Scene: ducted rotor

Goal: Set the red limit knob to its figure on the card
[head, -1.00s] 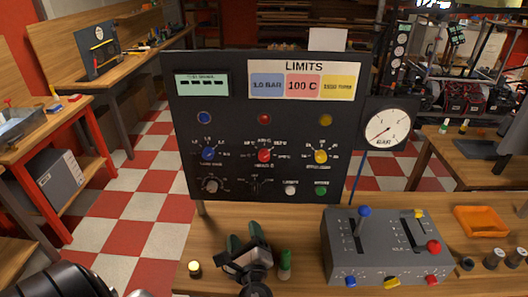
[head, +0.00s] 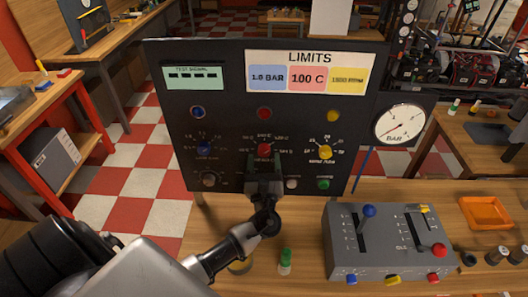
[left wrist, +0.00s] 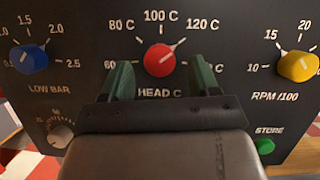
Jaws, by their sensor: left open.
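The red limit knob (head: 264,150) is on the black panel, in the middle of the knob row. In the left wrist view the red knob (left wrist: 160,60) has its white pointer line up and right, toward the 120 C mark. The pink card field (head: 305,79) under LIMITS reads 100 C. My left gripper (head: 264,168) is in front of the panel at this knob. Its green fingers (left wrist: 163,80) are open, one on each side of and a little below the knob, with a gap to it. My right gripper is not in view.
A blue knob (left wrist: 29,58) and a yellow knob (left wrist: 298,65) flank the red one. Below are a grey knob (left wrist: 60,133) and a green STORE button (left wrist: 264,146). A grey lever box (head: 388,243) and a green-capped bottle (head: 285,262) stand on the bench.

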